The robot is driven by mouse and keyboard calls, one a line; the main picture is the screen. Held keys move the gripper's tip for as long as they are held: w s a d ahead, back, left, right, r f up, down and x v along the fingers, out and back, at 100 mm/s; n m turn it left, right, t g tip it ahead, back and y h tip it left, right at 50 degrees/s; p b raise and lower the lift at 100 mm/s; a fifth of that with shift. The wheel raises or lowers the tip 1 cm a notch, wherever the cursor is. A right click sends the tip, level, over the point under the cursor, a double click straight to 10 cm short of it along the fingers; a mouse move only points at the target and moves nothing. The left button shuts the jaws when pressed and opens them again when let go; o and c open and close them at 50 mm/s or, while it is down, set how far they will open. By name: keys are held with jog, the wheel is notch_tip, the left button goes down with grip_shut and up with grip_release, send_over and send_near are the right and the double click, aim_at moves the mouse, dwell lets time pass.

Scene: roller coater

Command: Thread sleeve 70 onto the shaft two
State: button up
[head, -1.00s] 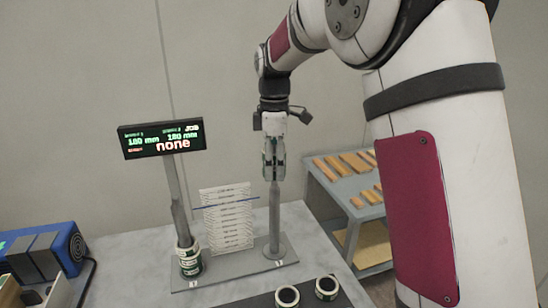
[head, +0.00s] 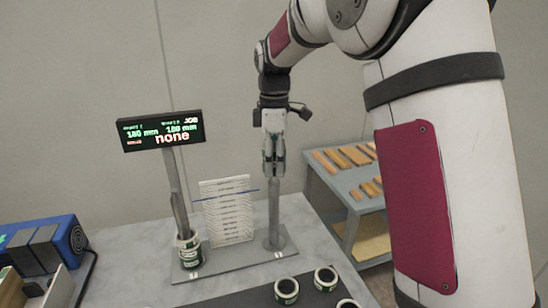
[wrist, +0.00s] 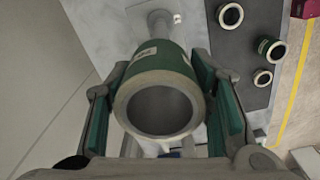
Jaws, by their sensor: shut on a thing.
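My gripper (head: 273,160) points down over the right-hand shaft, shaft two (head: 274,215), which stands upright on a base plate. It is shut on a green sleeve (wrist: 150,65) with a pale rim and a white label; the number on it cannot be read. In the wrist view the sleeve sits between both fingers with its open bore facing the camera. Part of shaft two shows beyond the sleeve (wrist: 158,20). The sleeve looks in line with the shaft top, but whether the shaft has entered the bore cannot be told.
The left-hand shaft (head: 178,205) has green sleeves (head: 190,254) at its foot. A display (head: 161,131) and a white printed sheet (head: 228,212) stand close by. Several loose sleeves (head: 286,290) are on a dark mat (wrist: 232,58). A grey shelf (head: 335,185) with orange bars stands behind right.

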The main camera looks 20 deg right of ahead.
aim_at(274, 173)
jog(key=shift+f, duration=0.95)
jog(key=shift+f, duration=0.15)
jog(key=shift+f+b, duration=0.3)
jog(key=shift+f, duration=0.6)
jog(key=o, duration=1.7)
jog(key=shift+r, duration=0.1)
jog(key=shift+r+p, duration=0.65)
jog(key=shift+r, duration=2.75)
